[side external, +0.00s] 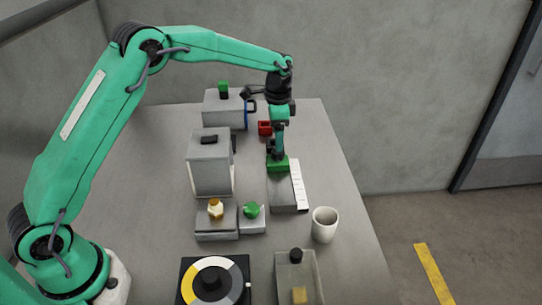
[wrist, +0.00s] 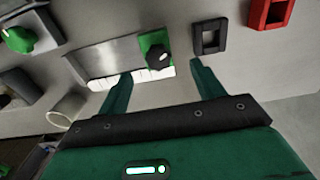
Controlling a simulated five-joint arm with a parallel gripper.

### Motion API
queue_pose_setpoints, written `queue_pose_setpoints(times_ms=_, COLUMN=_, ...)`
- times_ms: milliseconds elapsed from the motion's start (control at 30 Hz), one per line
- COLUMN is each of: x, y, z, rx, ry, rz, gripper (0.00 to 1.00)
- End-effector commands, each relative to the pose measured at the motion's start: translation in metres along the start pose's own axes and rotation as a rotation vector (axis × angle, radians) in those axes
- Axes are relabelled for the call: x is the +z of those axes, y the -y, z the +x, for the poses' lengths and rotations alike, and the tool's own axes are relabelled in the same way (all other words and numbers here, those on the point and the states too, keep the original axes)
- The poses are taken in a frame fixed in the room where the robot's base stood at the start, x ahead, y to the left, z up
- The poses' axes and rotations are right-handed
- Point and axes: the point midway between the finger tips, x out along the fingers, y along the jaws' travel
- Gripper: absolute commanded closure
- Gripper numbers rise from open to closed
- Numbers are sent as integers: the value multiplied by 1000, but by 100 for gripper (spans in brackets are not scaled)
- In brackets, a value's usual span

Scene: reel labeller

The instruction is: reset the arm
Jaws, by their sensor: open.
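My arm reaches across the table from the left and bends down at the wrist. My gripper (side external: 279,154) points down just over a green block (side external: 277,164) at the far end of a grey box (side external: 283,198) with a white marked strip (side external: 299,184). In the wrist view my gripper (wrist: 160,73) is open, its two green fingers apart with nothing held. The green block (wrist: 149,41) with its black knob (wrist: 158,56) shows just beyond and between the fingertips. I cannot tell whether the fingers touch it.
A red holder (side external: 265,128) stands behind the gripper. Grey machine boxes (side external: 208,165) stand left, with a yellowish knob (side external: 215,209) and a green knob (side external: 251,210). The table's right strip is clear.

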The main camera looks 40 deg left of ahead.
Motion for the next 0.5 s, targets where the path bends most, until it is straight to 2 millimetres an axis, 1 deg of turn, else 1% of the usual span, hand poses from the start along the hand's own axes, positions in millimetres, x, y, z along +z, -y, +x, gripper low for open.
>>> queue_pose_setpoints(times_ms=167, x=5, y=-3, z=-13, rx=-10, ry=-11, rz=-20, gripper=33)
queue_pose_setpoints(times_ms=233, x=9, y=-5, z=-22, rx=-16, ry=-19, rz=-34, gripper=33)
queue_pose_setpoints(times_ms=367, x=20, y=-13, z=-45, rx=-32, ry=-39, rz=-73, gripper=33)
queue_pose_setpoints(times_ms=500, x=35, y=-24, z=-72, rx=-52, ry=-65, rz=-126, gripper=33)
